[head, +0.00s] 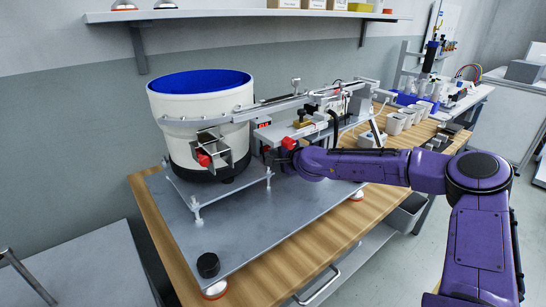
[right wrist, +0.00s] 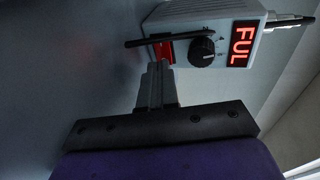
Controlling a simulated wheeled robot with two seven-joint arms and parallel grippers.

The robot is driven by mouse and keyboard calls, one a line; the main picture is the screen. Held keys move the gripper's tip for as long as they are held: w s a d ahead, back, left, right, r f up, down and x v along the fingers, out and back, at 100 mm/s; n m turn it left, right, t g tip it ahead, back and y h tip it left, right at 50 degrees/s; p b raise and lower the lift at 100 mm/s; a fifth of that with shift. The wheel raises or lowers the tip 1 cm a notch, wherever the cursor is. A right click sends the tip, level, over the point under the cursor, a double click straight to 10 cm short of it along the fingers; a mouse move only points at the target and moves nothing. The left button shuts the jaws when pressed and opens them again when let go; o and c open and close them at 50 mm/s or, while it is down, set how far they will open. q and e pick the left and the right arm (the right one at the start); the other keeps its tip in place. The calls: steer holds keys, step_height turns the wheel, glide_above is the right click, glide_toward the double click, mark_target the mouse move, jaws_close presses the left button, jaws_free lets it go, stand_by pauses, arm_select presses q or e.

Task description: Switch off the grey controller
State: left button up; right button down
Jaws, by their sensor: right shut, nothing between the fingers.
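The grey controller (right wrist: 222,14) fills the top of the right wrist view, with a lit red display (right wrist: 240,44) reading "FUL", a black knob (right wrist: 201,52) and a red switch (right wrist: 166,50). In the head view the controller's red display (head: 263,124) shows small beside the white bowl feeder. My right gripper (right wrist: 156,68) is shut and empty. Its fingertips are right at the red switch and hide part of it; I cannot tell whether they touch. In the head view the right gripper (head: 276,158) is mostly hidden by my purple arm. My left gripper is not in view.
A thin black bar (right wrist: 170,37) crosses the controller's front near the switch. The white bowl feeder (head: 190,124) with a blue inside stands on a metal plate (head: 235,225) on the wooden table (head: 318,228). A metal rail (head: 275,105) runs above the controller.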

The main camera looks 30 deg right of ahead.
steer(key=shift+w+r, duration=0.1)
steer(key=shift+w, duration=0.4)
steer(key=shift+d, duration=0.1)
